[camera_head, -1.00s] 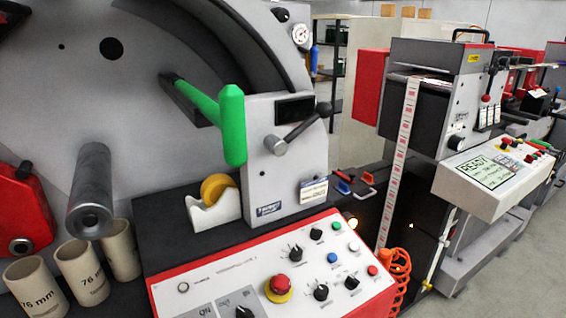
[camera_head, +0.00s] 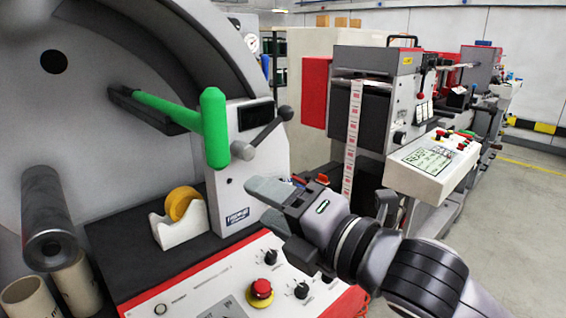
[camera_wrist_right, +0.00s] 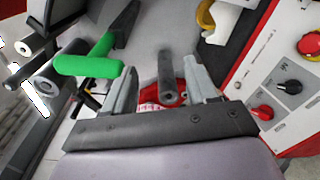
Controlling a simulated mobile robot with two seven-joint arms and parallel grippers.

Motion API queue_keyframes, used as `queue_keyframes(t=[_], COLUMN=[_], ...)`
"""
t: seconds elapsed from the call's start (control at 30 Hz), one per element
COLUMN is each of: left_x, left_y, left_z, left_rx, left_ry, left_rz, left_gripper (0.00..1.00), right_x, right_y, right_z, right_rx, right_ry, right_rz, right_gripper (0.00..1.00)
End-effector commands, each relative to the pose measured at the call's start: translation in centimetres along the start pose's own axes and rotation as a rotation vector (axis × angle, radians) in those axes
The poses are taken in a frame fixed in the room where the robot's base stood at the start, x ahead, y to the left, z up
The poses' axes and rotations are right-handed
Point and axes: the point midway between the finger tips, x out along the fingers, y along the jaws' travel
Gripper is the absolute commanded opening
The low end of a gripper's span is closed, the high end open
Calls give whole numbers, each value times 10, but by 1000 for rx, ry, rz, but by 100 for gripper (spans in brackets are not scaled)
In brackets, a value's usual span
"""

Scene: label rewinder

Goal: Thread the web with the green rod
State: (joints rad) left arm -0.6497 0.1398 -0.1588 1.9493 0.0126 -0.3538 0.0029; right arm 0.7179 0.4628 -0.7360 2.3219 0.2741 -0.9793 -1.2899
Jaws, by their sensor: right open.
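The green rod (camera_head: 215,128) is a bright green T-shape with an upright grip and a long bar running back to a dark slotted arm on the grey machine. It also shows in the wrist view (camera_wrist_right: 88,66), left of my fingers. The web (camera_head: 353,125), a white strip with red labels, hangs down the front of the machine at the back. My right gripper (camera_head: 264,203) is open and empty, low and to the right of the green rod, apart from it. In the wrist view its two fingers (camera_wrist_right: 160,82) stand wide apart. My left gripper is not in view.
A lever (camera_head: 262,135) sticks out of the grey housing beside the rod. A yellow tape roll in a white dispenser (camera_head: 182,234) stands below. A grey roller (camera_head: 47,215) juts out at left. The control panel (camera_head: 205,290) lies in front. Another console (camera_head: 432,165) stands at right.

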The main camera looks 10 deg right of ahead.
Motion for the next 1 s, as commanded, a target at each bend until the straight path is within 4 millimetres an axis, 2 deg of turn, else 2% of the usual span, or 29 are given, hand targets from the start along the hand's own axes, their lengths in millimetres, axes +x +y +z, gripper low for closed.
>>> queue_keyframes(t=[0.03, 0.2, 0.4, 0.5, 0.63, 0.77, 1.0], left_x=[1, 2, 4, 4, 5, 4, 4], left_y=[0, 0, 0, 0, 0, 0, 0], left_z=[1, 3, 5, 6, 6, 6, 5], left_rx=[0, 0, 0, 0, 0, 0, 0], left_ry=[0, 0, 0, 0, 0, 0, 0], left_rz=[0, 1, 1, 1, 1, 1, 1], left_gripper=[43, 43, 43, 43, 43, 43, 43], right_x=[-4, -21, -43, -50, -57, -56, -39], right_y=[17, 56, 85, 92, 97, 98, 99], right_z=[0, -5, -7, -6, -5, -5, -4], right_rx=[-128, -536, -952, -1094, -1201, -1235, -1231], right_ry=[2, -2, -36, -53, -67, -71, -70], right_rz=[16, 27, 12, -3, -17, -23, -23], right_gripper=[57, 57, 57, 57, 57, 57, 57])
